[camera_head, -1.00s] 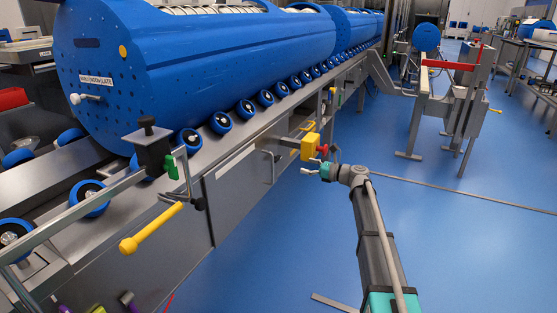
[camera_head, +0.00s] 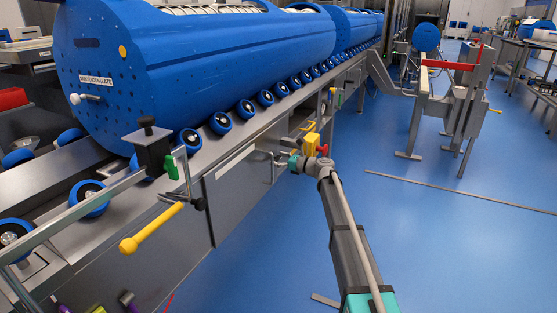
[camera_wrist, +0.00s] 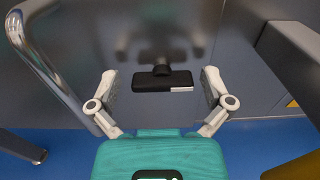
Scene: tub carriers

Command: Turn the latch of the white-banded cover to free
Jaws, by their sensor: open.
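In the wrist view a black latch handle (camera_wrist: 150,82) with a small white mark at its right end lies level on a grey cover panel (camera_wrist: 240,75). It stands between the two spread fingers of my gripper (camera_wrist: 160,92), which is open and empty. Whether the fingers touch it cannot be told; gaps show on both sides. In the head view my gripper (camera_head: 282,163) is close to the front of the machine. A grey cover there carries a pale white band (camera_head: 235,161). The latch itself is not discernible in the head view.
A bent metal handle (camera_wrist: 42,65) stands out left of the gripper in the wrist view. A yellow box with a red knob (camera_head: 312,144) is just above my wrist. A yellow lever (camera_head: 150,228) juts out nearer. The blue floor (camera_head: 430,235) to the right is open.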

